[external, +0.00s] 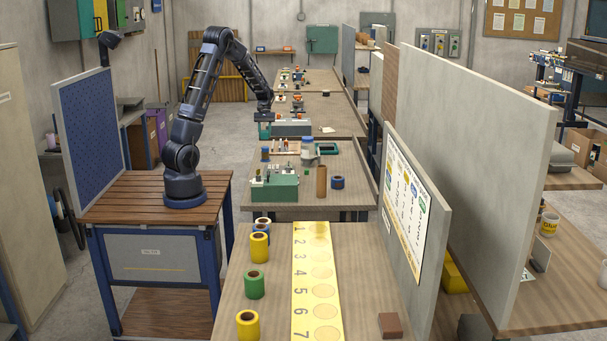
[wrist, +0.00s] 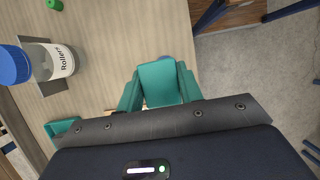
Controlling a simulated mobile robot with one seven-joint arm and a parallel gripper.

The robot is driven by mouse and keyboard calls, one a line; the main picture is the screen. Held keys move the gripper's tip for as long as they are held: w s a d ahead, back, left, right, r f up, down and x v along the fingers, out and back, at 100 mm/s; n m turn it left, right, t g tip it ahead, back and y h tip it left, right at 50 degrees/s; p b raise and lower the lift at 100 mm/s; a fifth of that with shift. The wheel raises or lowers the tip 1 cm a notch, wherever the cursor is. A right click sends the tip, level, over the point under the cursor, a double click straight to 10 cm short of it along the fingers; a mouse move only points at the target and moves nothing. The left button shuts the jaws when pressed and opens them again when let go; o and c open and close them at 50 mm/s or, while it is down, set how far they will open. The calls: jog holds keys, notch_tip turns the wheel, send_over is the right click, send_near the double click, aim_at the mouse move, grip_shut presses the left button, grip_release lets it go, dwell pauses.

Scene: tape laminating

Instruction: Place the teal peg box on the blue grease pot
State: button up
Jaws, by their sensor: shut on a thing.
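My gripper (external: 265,123) reaches over the far workbench in the external view. It is shut on the teal peg box (external: 264,131), which fills the space between the fingers in the wrist view (wrist: 165,82). The box is held above the bench. A small dark blue pot (external: 265,154), which looks like the blue grease pot, stands on the bench below and nearer the camera than the box. In the wrist view only a small blue edge (wrist: 165,57) shows past the box; the rest is hidden. The gap between box and pot is hard to judge.
A jar labelled Rollers (wrist: 62,60) with a blue lid (wrist: 10,65) stands beside the box; it shows at the bench's middle (external: 308,147). A teal tray (external: 327,148), a green fixture (external: 275,186), a brown tube (external: 321,181) and a blue roll (external: 337,183) are nearby.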

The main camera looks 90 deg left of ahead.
aim_at(265, 147)
jog(key=shift+f, duration=2.4)
jog(key=o, duration=1)
jog(key=shift+f, duration=0.1)
jog(key=shift+o, duration=0.2)
